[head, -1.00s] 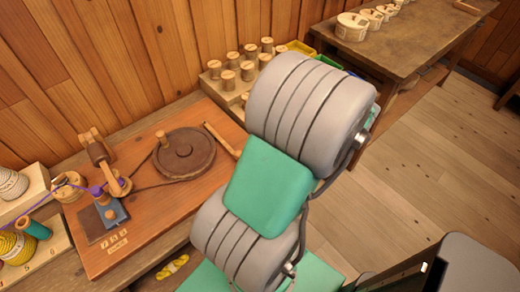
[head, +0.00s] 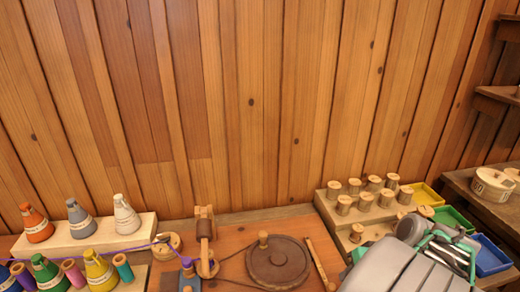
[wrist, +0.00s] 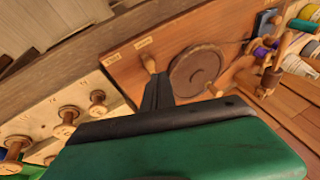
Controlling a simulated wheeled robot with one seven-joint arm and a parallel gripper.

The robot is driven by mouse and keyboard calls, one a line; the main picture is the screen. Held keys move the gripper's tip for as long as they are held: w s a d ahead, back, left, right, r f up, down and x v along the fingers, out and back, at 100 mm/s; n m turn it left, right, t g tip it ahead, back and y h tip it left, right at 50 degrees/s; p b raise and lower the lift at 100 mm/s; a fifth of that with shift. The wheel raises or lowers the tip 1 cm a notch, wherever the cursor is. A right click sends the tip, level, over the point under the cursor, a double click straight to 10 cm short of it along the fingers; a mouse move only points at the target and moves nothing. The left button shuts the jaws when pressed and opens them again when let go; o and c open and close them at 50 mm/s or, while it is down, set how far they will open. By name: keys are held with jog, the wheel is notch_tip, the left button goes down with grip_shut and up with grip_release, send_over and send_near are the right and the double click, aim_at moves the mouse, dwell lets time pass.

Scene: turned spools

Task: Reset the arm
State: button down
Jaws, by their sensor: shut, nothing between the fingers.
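My arm shows at the lower right of the head view, its grey ribbed link (head: 400,270) in front of the bench. Green and dark parts of its end lie beyond it, close to the colored bins. In the wrist view my gripper (wrist: 158,88) is shut and empty, its dark fingers pointing over the bench toward the winding board (wrist: 130,62). The fingers appear apart from the round wooden wheel (wrist: 195,68). The green gripper body covers the bottom of the wrist view.
In the head view, wooden spools (head: 366,200) stand on a stepped rack beside yellow (head: 424,196), green and blue (head: 490,256) bins. The winding board's wheel (head: 278,262) is at the bottom middle. Thread cones (head: 80,220) stand at left. The plank wall (head: 250,100) backs the bench.

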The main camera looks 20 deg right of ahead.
jog(key=w+a+r+n+h, duration=0.1)
jog(key=w+a+r+n, duration=0.1)
jog(key=a, duration=1)
jog(key=w+a+r+n+g+h, duration=0.1)
jog(key=w+a+r+n, duration=0.1)
jog(key=a, duration=0.9)
jog(key=shift+w+a+r, duration=0.15)
jog(key=shift+a+r, duration=0.2)
jog(key=shift+r, duration=0.45)
